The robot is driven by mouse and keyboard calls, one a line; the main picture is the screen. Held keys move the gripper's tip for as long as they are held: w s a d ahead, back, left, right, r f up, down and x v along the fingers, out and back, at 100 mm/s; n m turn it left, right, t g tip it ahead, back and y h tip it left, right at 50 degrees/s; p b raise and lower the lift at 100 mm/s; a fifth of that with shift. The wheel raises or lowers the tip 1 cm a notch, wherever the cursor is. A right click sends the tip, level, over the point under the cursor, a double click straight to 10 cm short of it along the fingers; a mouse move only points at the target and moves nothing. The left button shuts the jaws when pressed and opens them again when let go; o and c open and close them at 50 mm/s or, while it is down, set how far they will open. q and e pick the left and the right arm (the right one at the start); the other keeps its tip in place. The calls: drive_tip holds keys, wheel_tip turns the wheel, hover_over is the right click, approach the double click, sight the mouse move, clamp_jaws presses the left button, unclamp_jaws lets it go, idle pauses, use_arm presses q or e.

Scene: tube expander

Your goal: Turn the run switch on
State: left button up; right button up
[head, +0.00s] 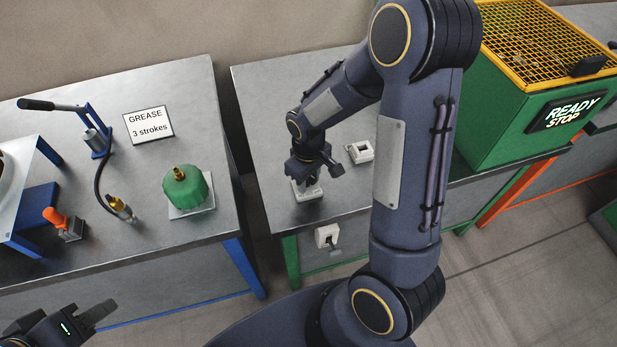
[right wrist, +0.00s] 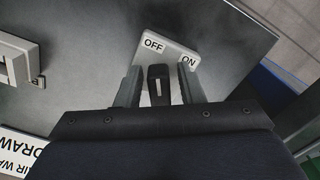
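The run switch is a white plate (right wrist: 172,58) marked OFF and ON, with a black knob (right wrist: 158,85) bearing a white line. The line points up the picture, nearer the OFF mark than the ON mark. My right gripper (right wrist: 160,88) is open, with one finger on each side of the knob and a small gap showing at both sides. In the head view, my right gripper (head: 308,178) points down over the switch plate (head: 307,195) and hides the knob. My left gripper (head: 98,316) is at the lower left, away from the switch; its fingers are only partly seen.
A white square fitting (head: 359,152) stands right of the switch, and another box (head: 327,236) is on the table's front side. A green machine (head: 520,105) shows READY STOP.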

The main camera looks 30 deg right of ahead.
clamp_jaws()
drive_tip(key=shift+m, duration=0.3)
drive_tip(key=shift+a+m+b, duration=0.1)
drive_tip(key=shift+m+b, duration=0.4)
drive_tip(key=shift+m, duration=0.5)
drive_tip(key=m, duration=0.3)
drive_tip(key=shift+a+m, duration=0.1)
drive_tip(key=shift+m, duration=0.2)
drive_tip(key=m, duration=0.5)
drive_tip(key=shift+w+a+r+m, duration=0.1)
drive_tip(key=shift+a+m, duration=0.05)
drive_tip(key=shift+m, duration=0.15)
drive_tip(key=shift+o, duration=0.7)
unclamp_jaws()
